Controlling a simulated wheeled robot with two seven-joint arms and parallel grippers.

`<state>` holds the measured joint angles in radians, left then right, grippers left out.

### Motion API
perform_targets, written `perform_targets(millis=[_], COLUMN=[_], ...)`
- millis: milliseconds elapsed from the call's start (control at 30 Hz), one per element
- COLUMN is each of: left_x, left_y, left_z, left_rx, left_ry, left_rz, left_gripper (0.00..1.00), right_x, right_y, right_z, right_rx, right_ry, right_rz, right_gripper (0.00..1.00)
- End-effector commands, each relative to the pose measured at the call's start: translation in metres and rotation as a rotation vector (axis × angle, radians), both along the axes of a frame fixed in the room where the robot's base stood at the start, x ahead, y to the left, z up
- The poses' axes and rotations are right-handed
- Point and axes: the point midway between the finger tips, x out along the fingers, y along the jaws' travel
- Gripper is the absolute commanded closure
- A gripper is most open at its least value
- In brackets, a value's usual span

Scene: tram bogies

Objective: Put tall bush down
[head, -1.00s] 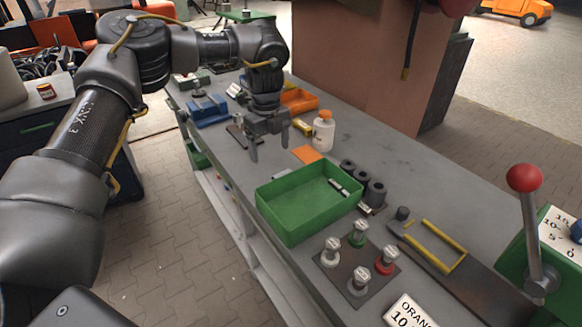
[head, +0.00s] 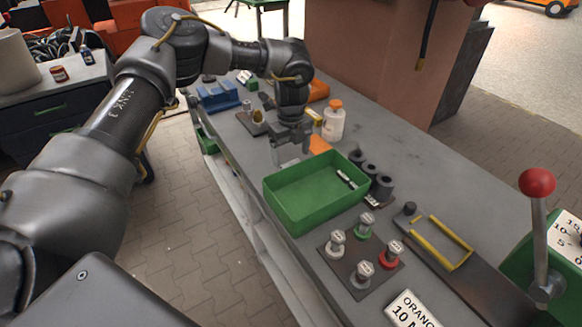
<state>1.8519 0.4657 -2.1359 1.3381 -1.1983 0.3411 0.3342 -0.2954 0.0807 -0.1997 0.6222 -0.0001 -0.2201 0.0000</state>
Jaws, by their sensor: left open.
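My left gripper (head: 291,156) points down with its fingers apart, just above or behind the far left edge of the green tray (head: 300,218). I see nothing held between the fingers. Three dark cylinders stand in a row at the tray's right side: a far one (head: 357,156), a middle one (head: 370,167) and a near one (head: 382,187). I cannot tell which, if any, is the tall bush. A small brass-coloured piece (head: 258,115) stands on a dark plate (head: 247,124) behind the gripper. My right gripper is not in view.
A white bottle with an orange cap (head: 333,121) stands close to the right of my left gripper. Several knobbed pieces stand on a plate (head: 347,270) in front of the tray. A red-knobbed lever (head: 538,185) rises at the right. The bench's right rear is clear.

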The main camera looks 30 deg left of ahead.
Motion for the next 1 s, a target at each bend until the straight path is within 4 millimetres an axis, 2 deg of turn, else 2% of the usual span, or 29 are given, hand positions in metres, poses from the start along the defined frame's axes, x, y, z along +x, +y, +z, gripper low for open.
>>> perform_targets(millis=[133,300,600,1000], left_x=[-0.004,-0.003,-0.003,-0.003], left_y=[-0.002,-0.001,-0.001,-0.001], left_z=[-0.020,-0.041,-0.046,-0.046], left_rx=[0.003,0.003,0.001,0.002], left_ry=[0.007,0.004,0.002,0.003], left_rz=[-0.001,0.001,0.001,0.001], left_gripper=[0.20,0.20,0.21,0.74], right_x=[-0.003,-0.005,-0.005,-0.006], right_y=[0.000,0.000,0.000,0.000], right_z=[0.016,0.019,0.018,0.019], right_rx=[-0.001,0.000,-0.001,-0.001], right_ry=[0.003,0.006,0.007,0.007], right_rz=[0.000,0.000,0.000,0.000], right_gripper=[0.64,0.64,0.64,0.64])
